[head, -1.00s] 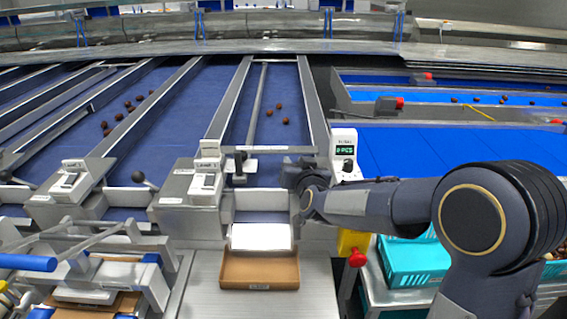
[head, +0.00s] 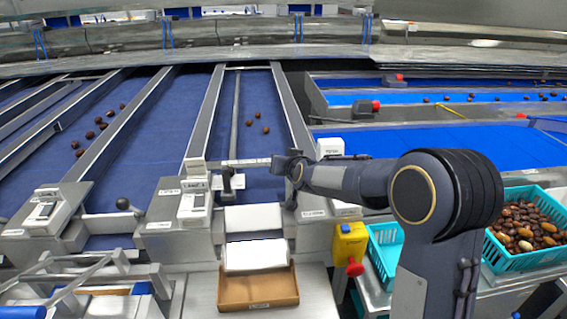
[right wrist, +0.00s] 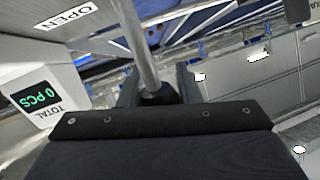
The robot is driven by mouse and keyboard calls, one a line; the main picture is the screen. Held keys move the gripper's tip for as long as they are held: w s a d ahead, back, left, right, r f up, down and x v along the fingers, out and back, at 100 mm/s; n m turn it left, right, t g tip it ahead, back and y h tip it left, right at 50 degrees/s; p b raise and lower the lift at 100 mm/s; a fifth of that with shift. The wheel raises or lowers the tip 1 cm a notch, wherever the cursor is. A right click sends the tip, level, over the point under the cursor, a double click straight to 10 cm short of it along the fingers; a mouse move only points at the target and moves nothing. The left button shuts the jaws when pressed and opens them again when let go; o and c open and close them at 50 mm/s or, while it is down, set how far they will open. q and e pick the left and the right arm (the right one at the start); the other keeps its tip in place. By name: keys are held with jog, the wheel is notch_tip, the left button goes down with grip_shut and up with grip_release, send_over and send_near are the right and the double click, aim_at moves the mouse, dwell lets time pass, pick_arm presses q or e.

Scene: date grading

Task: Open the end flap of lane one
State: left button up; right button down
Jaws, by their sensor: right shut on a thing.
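Lane one (head: 258,95) is the blue belt lane behind the unit labelled "LANE 1" (head: 194,205). A pale end flap panel (head: 253,217) shows at its near end, above a white chute (head: 256,256); I cannot tell how far the flap is tilted. My right gripper (head: 290,172) is at the right side of this lane end. In the right wrist view it is shut on a metal lever rod (right wrist: 142,45) with a dark collar, below an "OPEN" label (right wrist: 68,20). The lever is largely hidden in the head view. My left gripper is not in view.
Several dates lie on lane one. An open cardboard tray (head: 258,304) sits below the chute. A labelled crossbar (head: 246,162) spans the lane. At right are a counter box (right wrist: 40,95) reading "0 PCS", a red button on a yellow box (head: 349,243), and a teal crate of dates (head: 495,265).

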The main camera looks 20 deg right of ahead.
jog(key=shift+w+d+f+b, duration=0.15)
jog(key=shift+w+f+b, duration=0.2)
jog(key=shift+f, duration=0.4)
jog(key=shift+w+d+f+b, duration=0.1)
jog(key=shift+w+f+b, duration=0.2)
jog(key=shift+f, duration=0.4)
jog(key=shift+w+d+f, duration=0.15)
jog(key=shift+w+f, duration=0.1)
jog(key=shift+w, duration=0.05)
dwell(0.6)
jog(key=c, duration=1.3)
grip_release()
jog(key=shift+d, duration=0.1)
jog(key=shift+o, duration=1.1)
jog(key=shift+d+r, duration=0.1)
jog(key=shift+r, duration=0.05)
jog(key=v, duration=0.8)
jog(key=shift+w+a+r, duration=0.1)
jog(key=shift+a+r, duration=0.15)
